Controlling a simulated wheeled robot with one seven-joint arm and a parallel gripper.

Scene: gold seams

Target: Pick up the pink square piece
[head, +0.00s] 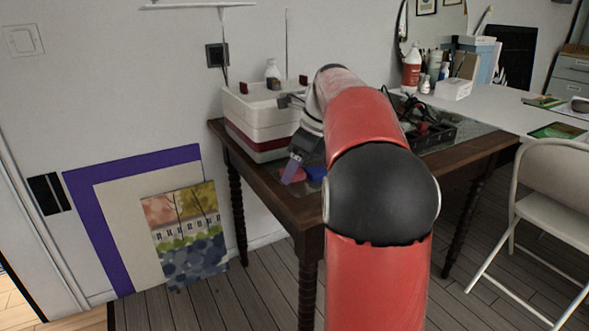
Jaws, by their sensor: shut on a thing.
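The pink square piece (299,175) shows as a small pink-red patch at the front left of the dark wooden table, at the tip of my gripper (292,170). My gripper points down over the table's left corner and is shut on the pink piece. The piece is partly hidden by the finger, and I cannot tell whether it still touches the tabletop. A blue piece (316,173) lies just to its right, partly covered by my red arm.
A white and red stacked box (262,125) stands behind my gripper, with small objects and a bottle (272,70) on top. A black tray (438,135) with cables sits to the right. A white chair (560,185) stands at far right.

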